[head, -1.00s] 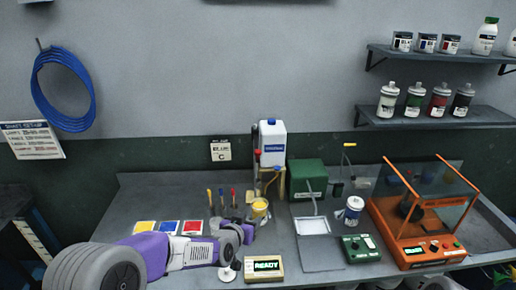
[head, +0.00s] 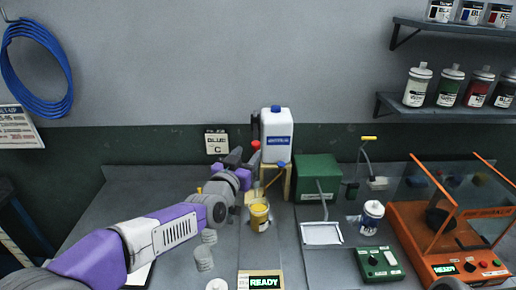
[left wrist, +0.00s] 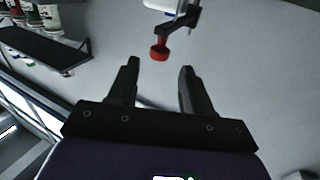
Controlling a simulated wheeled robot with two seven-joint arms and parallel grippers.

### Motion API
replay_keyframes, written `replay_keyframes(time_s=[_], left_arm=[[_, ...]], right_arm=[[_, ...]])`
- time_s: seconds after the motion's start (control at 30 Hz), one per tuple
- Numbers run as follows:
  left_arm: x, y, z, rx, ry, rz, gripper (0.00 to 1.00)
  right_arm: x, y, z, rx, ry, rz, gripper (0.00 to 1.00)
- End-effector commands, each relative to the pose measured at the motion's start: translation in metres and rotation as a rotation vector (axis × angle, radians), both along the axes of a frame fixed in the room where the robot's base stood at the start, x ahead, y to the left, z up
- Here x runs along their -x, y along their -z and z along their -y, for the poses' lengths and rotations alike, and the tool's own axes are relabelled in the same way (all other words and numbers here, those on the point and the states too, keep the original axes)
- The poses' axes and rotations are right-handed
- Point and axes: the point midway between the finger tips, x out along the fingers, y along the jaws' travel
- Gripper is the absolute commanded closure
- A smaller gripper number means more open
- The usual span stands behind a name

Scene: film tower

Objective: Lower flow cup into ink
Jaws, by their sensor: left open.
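A yellow container (head: 259,216), which looks like the ink pot, stands on the bench in front of the white jug. A yellow-handled piece (head: 369,138) with a thin bent rod stands right of the green box; I cannot tell whether it is the flow cup. My left gripper (head: 240,160) is raised above and left of the yellow container, near the jug. In the left wrist view its fingers (left wrist: 157,75) are apart and empty. A red knob (left wrist: 159,52) on a dark arm lies just beyond the fingertips. My right gripper is not visible.
The white jug (head: 277,136) stands on a raised stand behind the container. A green box (head: 316,174), a white tray (head: 321,234), a labelled can (head: 372,215) and an orange machine (head: 440,232) fill the right side. Clear cups (head: 204,258) stand front left. The back left bench is clear.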

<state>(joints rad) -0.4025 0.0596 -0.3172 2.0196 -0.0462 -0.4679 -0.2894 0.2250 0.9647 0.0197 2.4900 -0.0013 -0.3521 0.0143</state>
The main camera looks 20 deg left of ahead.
Motion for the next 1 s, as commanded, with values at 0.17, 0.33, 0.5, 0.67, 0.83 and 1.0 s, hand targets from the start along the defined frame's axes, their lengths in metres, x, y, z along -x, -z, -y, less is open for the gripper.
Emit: replay_keyframes(time_s=[0.17, 0.33, 0.5, 0.67, 0.83, 1.0], left_arm=[[-0.02, 0.0, 0.002, -0.002, 0.0, -0.001, 0.5], [-0.046, 0.0, 0.005, -0.002, 0.0, -0.002, 0.5], [-0.065, -0.001, 0.007, -0.001, -0.001, -0.001, 0.5], [-0.072, 0.0, 0.008, 0.0, 0.0, -0.001, 0.5], [-0.073, 0.0, 0.008, 0.0, 0.001, -0.001, 0.5], [-0.072, 0.0, 0.008, 0.001, 0.0, 0.0, 0.63]], right_arm=[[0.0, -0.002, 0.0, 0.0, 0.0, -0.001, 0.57], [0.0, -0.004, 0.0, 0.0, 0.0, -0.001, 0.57], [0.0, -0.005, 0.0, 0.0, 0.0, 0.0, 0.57], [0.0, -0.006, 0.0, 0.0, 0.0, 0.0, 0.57], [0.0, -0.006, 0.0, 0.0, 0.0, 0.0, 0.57], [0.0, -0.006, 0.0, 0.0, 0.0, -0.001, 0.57]])
